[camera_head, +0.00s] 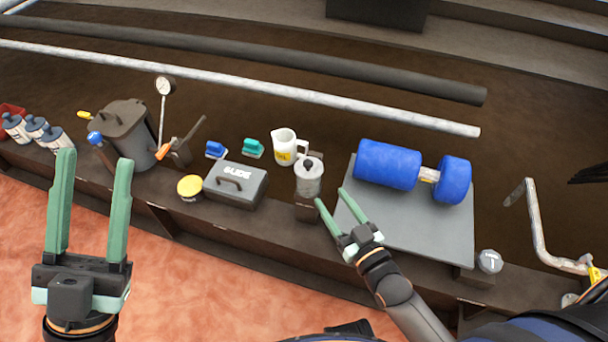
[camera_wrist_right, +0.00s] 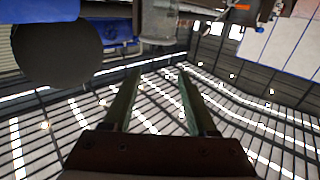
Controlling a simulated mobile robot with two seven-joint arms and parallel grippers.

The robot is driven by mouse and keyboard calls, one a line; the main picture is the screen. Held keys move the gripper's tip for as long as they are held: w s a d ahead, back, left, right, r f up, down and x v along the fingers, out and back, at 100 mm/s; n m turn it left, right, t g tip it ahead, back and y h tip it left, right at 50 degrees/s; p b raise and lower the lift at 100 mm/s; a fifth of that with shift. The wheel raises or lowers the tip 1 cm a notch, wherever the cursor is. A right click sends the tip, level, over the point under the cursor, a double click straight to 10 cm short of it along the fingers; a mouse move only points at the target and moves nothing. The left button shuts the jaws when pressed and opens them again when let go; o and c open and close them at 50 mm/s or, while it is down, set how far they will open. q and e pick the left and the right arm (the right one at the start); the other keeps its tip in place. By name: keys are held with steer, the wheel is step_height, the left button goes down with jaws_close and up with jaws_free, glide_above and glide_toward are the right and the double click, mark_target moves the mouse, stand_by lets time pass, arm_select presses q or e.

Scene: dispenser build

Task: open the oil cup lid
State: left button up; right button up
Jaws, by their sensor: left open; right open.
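A grey metal cup (camera_head: 308,183) stands on a dark block near the front of the bench in the head view. Its lid with a dark round knob (camera_head: 308,163) is on top, so it looks closed. A white jug (camera_head: 284,147) with a yellow label stands just behind it. My right gripper (camera_head: 330,196) is open and empty, just right of and in front of the cup, apart from it. Its open fingers also show in the right wrist view (camera_wrist_right: 158,74), with nothing between them. My left gripper (camera_head: 95,156) is open and empty at the far left.
A grey plate (camera_head: 440,236) carries a blue double-ended roller (camera_head: 388,165) to the right. A dark toolbox (camera_head: 236,186) and yellow tin (camera_head: 190,187) stand left of the cup. A round metal cap (camera_head: 490,261) sits front right. Pipes (camera_head: 250,85) run across the back.

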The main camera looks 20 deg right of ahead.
mark_target(310, 167)
arm_select(q)
steer(key=shift+n, duration=0.4)
step_height(310, 167, down, 4)
steer(key=b, duration=0.4)
steer(key=shift+d, duration=0.15)
arm_select(e)
steer(key=w, duration=0.4)
steer(key=w+a, duration=0.1)
steer(key=w, duration=0.3)
steer(key=w+a, duration=0.1)
steer(key=w, duration=0.3)
steer(key=shift+w+a, duration=0.2)
steer(key=shift+c, duration=0.2)
jaws_close()
